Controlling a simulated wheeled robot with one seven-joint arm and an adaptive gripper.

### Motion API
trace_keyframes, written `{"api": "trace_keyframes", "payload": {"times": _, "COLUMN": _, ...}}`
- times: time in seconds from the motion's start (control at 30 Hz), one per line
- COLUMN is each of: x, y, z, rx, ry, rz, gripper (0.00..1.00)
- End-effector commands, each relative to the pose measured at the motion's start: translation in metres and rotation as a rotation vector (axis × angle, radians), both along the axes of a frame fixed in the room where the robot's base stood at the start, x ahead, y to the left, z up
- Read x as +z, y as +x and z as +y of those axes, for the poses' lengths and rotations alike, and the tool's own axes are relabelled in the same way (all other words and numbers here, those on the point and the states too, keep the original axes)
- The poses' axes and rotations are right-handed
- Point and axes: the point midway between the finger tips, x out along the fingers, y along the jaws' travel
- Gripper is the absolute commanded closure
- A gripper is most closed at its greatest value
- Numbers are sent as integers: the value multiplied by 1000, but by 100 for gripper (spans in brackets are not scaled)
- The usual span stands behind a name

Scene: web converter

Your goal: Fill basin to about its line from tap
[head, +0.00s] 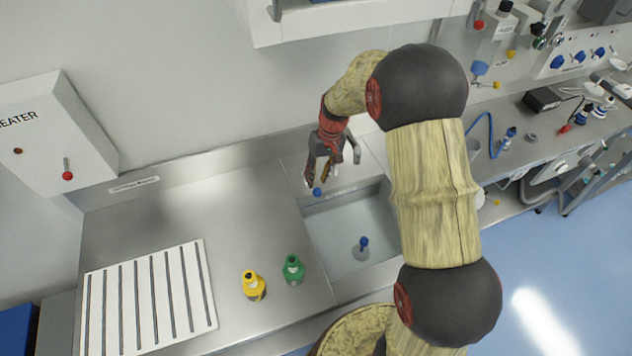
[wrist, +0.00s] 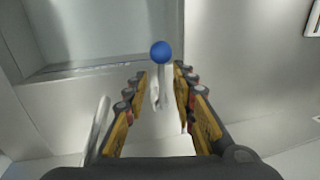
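The basin (head: 350,225) is a rectangular steel sink set in the counter; part of it also shows at upper left in the wrist view (wrist: 110,38). I cannot tell the water level or make out a fill line. A blue ball knob (head: 317,191) on a pale stem shows by the basin's back left corner. In the wrist view the blue knob (wrist: 161,52) appears between and beyond the fingertips, with no clear contact. My gripper (head: 322,178) is open above the back of the basin. A grey curved spout (head: 352,150) is beside it, partly hidden by my arm.
A blue-topped piece (head: 362,243) stands in the basin. A white slotted rack (head: 150,295) lies further left. A heater box (head: 50,135) is on the wall.

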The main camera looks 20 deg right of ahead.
Motion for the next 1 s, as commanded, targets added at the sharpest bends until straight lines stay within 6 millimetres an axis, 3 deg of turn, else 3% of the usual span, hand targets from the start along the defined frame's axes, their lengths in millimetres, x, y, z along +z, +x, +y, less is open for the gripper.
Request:
{"api": "trace_keyframes", "payload": {"times": 0.2, "x": 46, "y": 1, "z": -10, "rx": -1, "ry": -1, "rz": -4, "gripper": 74}}
{"api": "trace_keyframes", "payload": {"times": 0.4, "x": 75, "y": 1, "z": -16, "rx": -2, "ry": -1, "rz": -3, "gripper": 74}}
{"api": "trace_keyframes", "payload": {"times": 0.6, "x": 85, "y": 0, "z": -18, "rx": -1, "ry": -1, "rz": 0, "gripper": 74}}
{"api": "trace_keyframes", "payload": {"times": 1.0, "x": 86, "y": 0, "z": -18, "rx": -1, "ry": -1, "rz": 0, "gripper": 74}}
